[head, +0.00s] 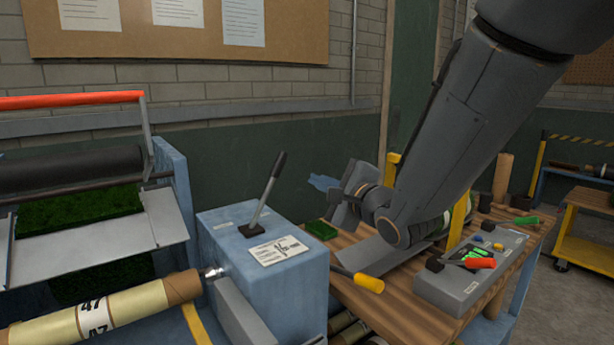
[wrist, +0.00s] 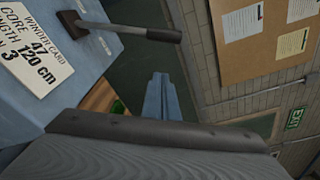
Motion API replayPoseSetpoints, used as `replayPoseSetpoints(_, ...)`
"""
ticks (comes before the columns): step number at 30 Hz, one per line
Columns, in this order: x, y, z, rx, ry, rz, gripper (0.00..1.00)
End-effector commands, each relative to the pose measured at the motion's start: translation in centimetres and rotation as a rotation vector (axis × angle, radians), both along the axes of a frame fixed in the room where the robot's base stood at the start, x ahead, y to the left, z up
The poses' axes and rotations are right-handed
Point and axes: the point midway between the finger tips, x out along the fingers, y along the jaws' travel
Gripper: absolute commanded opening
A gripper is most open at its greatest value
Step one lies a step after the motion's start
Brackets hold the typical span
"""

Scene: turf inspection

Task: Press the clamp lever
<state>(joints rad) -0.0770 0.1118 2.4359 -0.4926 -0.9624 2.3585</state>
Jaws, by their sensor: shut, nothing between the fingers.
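The clamp lever (head: 268,190) is a thin grey rod with a dark grip, standing tilted up to the right from a black base on top of a blue box (head: 262,285). It also shows in the wrist view, where the lever (wrist: 125,29) lies across the upper left. My gripper (head: 315,181) is to the right of the lever, apart from it, with its blue fingers pointing left toward it. In the wrist view my gripper (wrist: 160,77) has its fingers together and nothing between them.
A label card (head: 277,250) is on the blue box. A core tube (head: 100,312) and a turf roller frame with a red bar (head: 70,100) are at left. The wooden bench (head: 400,290) at right carries a grey control box (head: 470,275) and a yellow-handled tool (head: 368,282).

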Motion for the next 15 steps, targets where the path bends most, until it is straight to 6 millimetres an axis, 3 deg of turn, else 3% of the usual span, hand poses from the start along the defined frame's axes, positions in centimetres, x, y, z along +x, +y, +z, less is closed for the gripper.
replayPoseSetpoints(15,8.0,3.9,-0.7,-0.002,0.002,-0.003,0.0)
